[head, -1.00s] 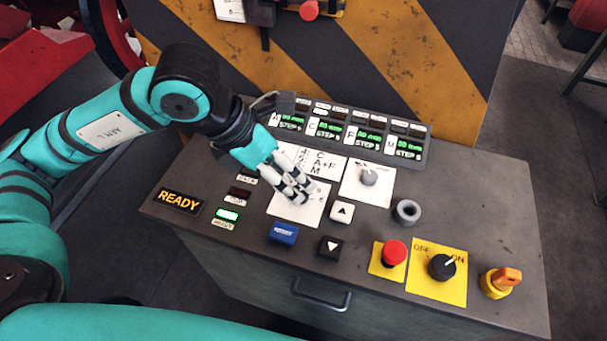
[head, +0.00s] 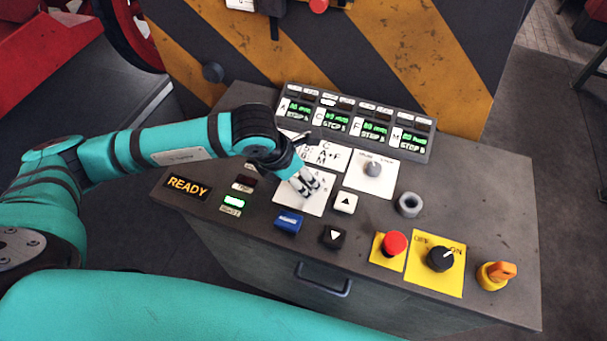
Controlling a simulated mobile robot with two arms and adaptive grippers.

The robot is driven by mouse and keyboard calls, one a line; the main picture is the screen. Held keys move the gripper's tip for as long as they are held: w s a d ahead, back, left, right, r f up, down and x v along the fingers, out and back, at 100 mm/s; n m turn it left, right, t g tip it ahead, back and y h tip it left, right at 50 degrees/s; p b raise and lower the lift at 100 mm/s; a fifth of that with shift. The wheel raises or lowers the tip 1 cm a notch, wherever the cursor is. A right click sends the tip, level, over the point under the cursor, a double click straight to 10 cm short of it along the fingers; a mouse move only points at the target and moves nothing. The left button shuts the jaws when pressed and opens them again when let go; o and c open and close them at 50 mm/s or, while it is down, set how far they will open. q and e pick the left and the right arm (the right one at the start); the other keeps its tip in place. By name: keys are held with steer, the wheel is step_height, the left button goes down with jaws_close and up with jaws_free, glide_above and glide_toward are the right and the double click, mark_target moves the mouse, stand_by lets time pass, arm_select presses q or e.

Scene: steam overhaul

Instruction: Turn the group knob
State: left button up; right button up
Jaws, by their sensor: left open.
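A white plate (head: 316,207) lies on the sloped console top, below a label sheet (head: 331,152) with letters such as C, A+F and M. My left gripper (head: 308,188) is over this plate with its fingers pointing down, open. The group knob is not visible; the fingers cover the middle of the plate, and I cannot tell whether they touch a knob there. A separate grey knob (head: 373,169) stands on another white plate to the right. My right gripper is not in view.
Near the gripper are a white up button (head: 346,201), a black down button (head: 333,236) and a blue button (head: 288,221). A red mushroom button (head: 395,243), a black OFF/ON knob (head: 440,258) and an orange key switch (head: 496,274) are at right. A display row (head: 354,120) stands behind.

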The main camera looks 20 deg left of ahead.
mark_target(305, 184)
arm_select(q)
steer(key=shift+x, duration=1.35)
steer(key=c, duration=1.2)
steer(key=shift+w+f+m+b, duration=0.15)
steer(key=shift+m+b, duration=0.15)
steer(key=shift+b, duration=0.25)
steer(key=m+g+h+b, duration=0.1)
steer(key=m+b, duration=0.3)
steer(key=b, duration=0.1)
steer(key=m+g+h+b, duration=0.1)
steer(key=m+g+b, duration=0.1)
steer(key=m+b, duration=0.3)
steer(key=shift+w+b, duration=0.15)
steer(key=shift+b, duration=0.6)
steer(key=shift+a+m+g+b, duration=0.1)
steer(key=shift+m+g+b, duration=0.4)
steer(key=shift+m+b, duration=0.7)
steer(key=shift+r, duration=0.25)
steer(key=o, duration=1.2)
